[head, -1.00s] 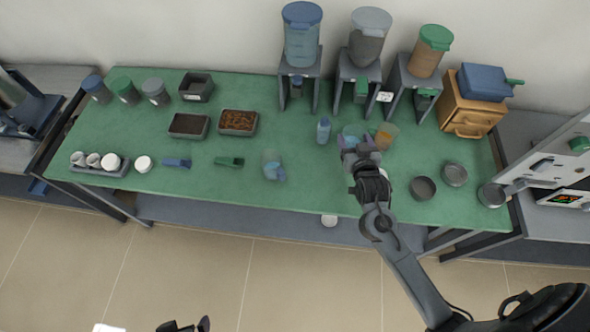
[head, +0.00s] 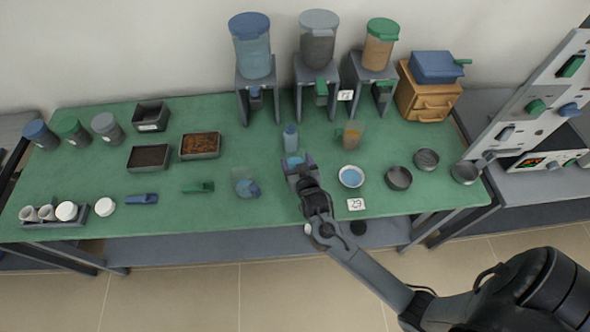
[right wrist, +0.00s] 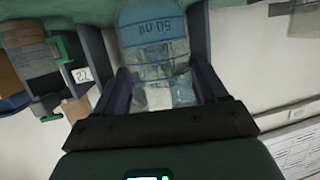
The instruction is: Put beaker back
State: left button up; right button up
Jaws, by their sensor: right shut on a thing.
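A second clear beaker (head: 352,134) with orange contents stands to the right. Another clear vessel with something blue (head: 246,185) is to the left. My left gripper is out of view.
A bowl with blue contents (head: 351,176) stands right of the gripper, behind a number card (head: 356,204). Empty round dishes (head: 398,178) are further right. Three dispensers (head: 318,45) stand at the back. Left of the gripper lie a green scoop (head: 198,188) and a blue scoop (head: 142,199).

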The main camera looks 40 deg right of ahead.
jog(key=shift+w+a+f, duration=0.25)
notch_tip(320, 180, down, 4)
jog(key=shift+r+b, duration=0.15)
jog(key=shift+b, duration=0.2)
jog(key=o, duration=1.6)
jog(key=shift+f, duration=0.25)
jog(key=shift+o, duration=0.2)
